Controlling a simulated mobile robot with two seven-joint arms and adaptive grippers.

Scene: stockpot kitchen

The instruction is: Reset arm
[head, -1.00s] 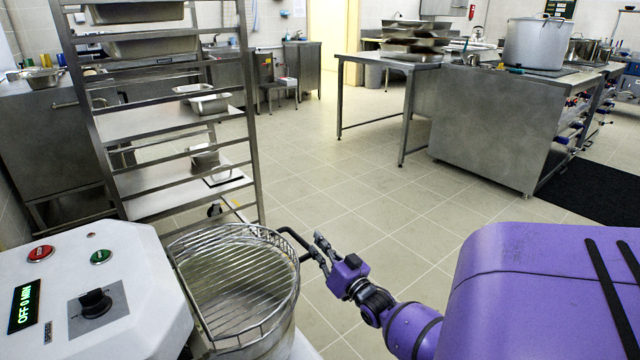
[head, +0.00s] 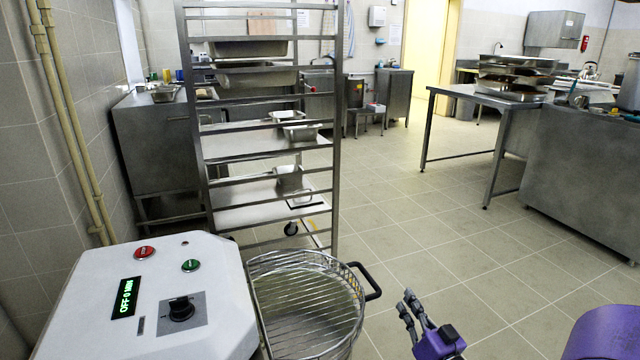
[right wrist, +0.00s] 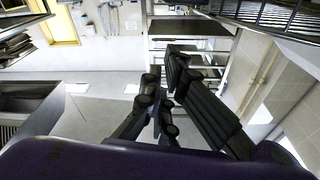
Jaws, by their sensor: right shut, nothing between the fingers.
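My right gripper (head: 411,300) is at the lower right of centre in the head view, to the right of a wire-guarded mixer bowl and apart from its black handle. Its dark fingers also fill the middle of the right wrist view (right wrist: 165,100). They are shut and hold nothing. My left gripper is not in view.
The mixer bowl with its wire guard (head: 307,305) stands beside a white control panel (head: 90,300) reading OFF. A steel tray rack (head: 190,150) stands behind. A steel table (head: 475,92) and counter (head: 590,170) stand at right. Tiled floor (head: 420,240) between them is clear.

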